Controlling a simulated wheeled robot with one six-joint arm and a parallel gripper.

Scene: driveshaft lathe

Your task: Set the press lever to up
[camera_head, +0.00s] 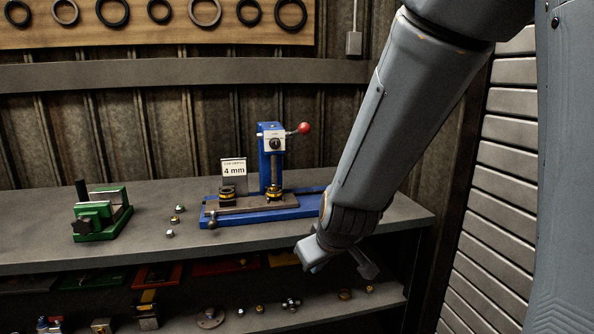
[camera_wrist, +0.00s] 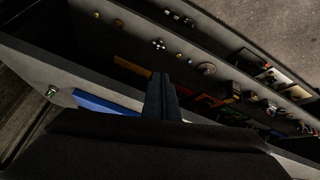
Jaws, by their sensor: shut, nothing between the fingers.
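The blue press (camera_head: 267,170) stands on the bench top with a blue base. Its lever (camera_head: 293,131) ends in a red ball (camera_head: 304,128) and sticks out to the right of the press head, close to level with the ball slightly higher. My gripper (camera_wrist: 161,80) is shut and empty in the wrist view. In the head view my wrist hangs at the bench's front edge, right of and below the press, clear of the lever. A blue strip (camera_wrist: 105,104), likely the press base, shows in the wrist view. The lever is not visible there.
A green vise (camera_head: 101,214) stands at the left of the bench (camera_head: 150,252). Several small metal parts lie between it and the press. A "4 mm" sign (camera_head: 234,170) stands by the press. The lower shelf (camera_head: 385,301) holds trays and loose parts. A slatted panel (camera_head: 492,200) is at right.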

